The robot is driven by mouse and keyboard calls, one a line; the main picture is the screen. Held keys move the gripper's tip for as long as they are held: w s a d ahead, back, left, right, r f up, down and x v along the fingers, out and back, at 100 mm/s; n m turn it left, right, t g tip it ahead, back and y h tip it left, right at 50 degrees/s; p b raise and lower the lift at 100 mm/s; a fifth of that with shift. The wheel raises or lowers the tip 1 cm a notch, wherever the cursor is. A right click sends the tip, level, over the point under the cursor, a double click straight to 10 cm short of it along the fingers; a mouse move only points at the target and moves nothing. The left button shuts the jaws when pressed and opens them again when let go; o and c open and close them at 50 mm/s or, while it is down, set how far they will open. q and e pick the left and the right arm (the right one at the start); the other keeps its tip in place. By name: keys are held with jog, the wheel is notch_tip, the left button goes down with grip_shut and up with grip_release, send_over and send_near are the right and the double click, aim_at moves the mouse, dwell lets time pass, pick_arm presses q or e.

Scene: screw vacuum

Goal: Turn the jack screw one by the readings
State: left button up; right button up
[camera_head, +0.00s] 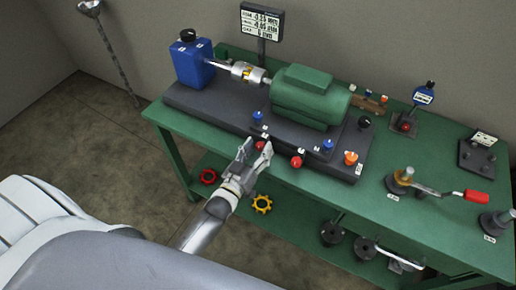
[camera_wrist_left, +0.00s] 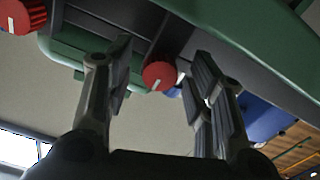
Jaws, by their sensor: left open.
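My left gripper (camera_head: 256,148) is open at the front edge of the dark base plate (camera_head: 205,104), with its fingers toward a red knob (camera_head: 265,136). In the left wrist view a red knob with a white mark (camera_wrist_left: 160,75) shows between the two open fingers, apart from both. A second red knob (camera_head: 296,161) sits to the right along the front edge; a red knob also shows at the top left of the wrist view (camera_wrist_left: 22,14). Which knob is jack screw one cannot be read. The readings display (camera_head: 262,22) stands behind the machine; its text is blurred.
A green motor (camera_head: 308,94) and a blue pump box (camera_head: 192,64) sit on the base. Blue knobs (camera_head: 257,115) (camera_head: 327,145) and an orange knob (camera_head: 350,157) are near the gripper. A lower shelf holds several parts.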

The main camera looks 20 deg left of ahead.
pick_arm(q)
jog(key=shift+w, duration=0.1)
jog(key=c, duration=1)
jog(key=shift+c, duration=0.2)
jog(key=shift+m, duration=0.3)
